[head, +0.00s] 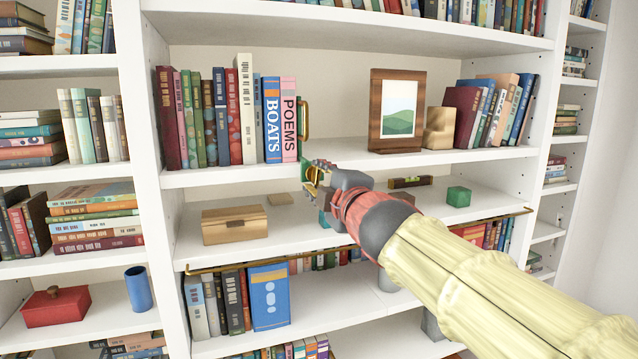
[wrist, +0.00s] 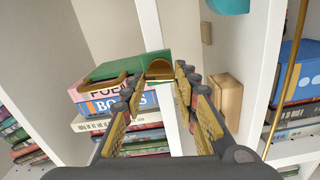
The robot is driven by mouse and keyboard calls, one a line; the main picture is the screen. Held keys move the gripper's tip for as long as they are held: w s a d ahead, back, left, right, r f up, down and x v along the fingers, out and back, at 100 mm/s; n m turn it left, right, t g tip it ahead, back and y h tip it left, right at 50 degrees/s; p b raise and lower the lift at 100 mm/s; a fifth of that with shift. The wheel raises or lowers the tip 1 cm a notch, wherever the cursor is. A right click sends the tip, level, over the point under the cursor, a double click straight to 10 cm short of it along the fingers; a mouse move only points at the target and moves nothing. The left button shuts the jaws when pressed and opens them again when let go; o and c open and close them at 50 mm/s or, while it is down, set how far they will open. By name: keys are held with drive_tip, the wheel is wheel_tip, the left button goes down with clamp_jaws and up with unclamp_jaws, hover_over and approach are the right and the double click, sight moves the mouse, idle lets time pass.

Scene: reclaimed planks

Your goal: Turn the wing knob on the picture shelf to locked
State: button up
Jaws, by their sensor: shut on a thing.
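The picture shelf (head: 430,159) is the white shelf that carries the framed picture (head: 396,110). My gripper (head: 314,180) is at its front edge, just below and right of the Poems book (head: 289,119). In the wrist view, my gripper (wrist: 159,78) has its two fingers on either side of a small brass-coloured piece, which appears to be the wing knob (wrist: 159,69). The fingers are shut on it. They hide much of the knob, so its lock marking and exact angle cannot be read. A green piece (wrist: 130,66) with brass trim is beside the knob.
A brass handle (head: 305,118) stands beside the Poems book. The shelf below holds a wooden box (head: 234,225), a green cube (head: 458,196) and a small level (head: 410,182). A brass rail (head: 225,264) runs along that lower shelf's edge. Upright white panels flank the bay.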

drive_tip(key=shift+n, duration=0.8)
drive_tip(key=o, duration=1.1)
drive_tip(key=shift+o, duration=0.3)
drive_tip(key=v, duration=1.2)
